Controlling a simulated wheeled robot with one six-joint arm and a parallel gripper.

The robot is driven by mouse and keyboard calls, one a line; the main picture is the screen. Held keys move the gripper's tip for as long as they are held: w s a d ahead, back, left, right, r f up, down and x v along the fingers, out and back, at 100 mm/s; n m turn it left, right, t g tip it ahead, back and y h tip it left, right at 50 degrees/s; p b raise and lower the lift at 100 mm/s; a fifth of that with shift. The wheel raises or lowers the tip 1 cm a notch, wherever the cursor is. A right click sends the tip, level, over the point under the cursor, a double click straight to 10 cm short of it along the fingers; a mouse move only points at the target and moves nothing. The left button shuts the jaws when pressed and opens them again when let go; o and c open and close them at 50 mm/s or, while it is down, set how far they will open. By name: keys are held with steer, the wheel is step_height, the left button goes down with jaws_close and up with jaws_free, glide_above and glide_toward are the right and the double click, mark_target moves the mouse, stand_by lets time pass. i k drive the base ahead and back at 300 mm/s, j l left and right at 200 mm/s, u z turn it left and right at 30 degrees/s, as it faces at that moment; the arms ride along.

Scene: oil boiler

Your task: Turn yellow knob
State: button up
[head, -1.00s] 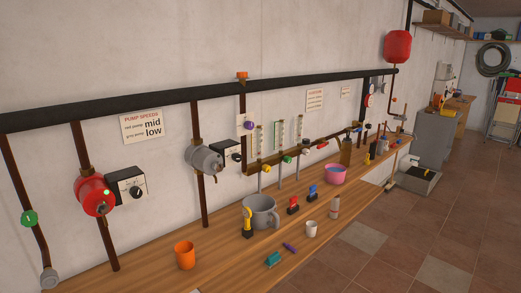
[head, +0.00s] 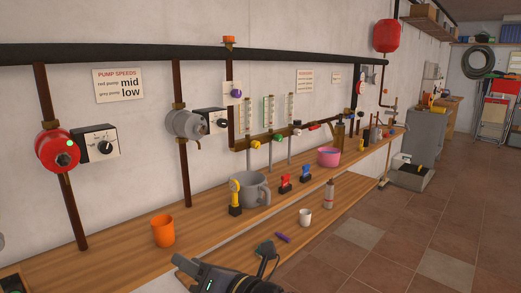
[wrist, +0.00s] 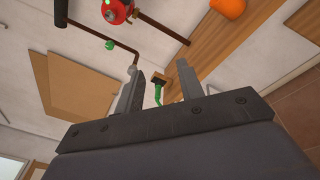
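A small yellow knob (head: 254,142) sits at the left end of a row of coloured knobs on the brass pipe, below the clear tube gauges on the wall. My gripper (head: 268,256) is low in front of the bench at the bottom of the head view, well apart from the yellow knob. In the wrist view my gripper (wrist: 158,87) has its two fingers spread with nothing held between them. The yellow knob is not seen in the wrist view.
A green knob (head: 278,137) and a red knob (head: 314,127) are to the right. Clear tiled floor lies to the right.

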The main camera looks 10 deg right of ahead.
mark_target(256, 145)
steer(key=i+l+z, duration=0.15)
steer(key=i+l, duration=0.15)
steer(key=i, duration=0.4)
steer(key=i+l+z, duration=0.15)
steer(key=i, duration=0.55)
steer(key=i+l+z, duration=0.15)
steer(key=i, duration=0.55)
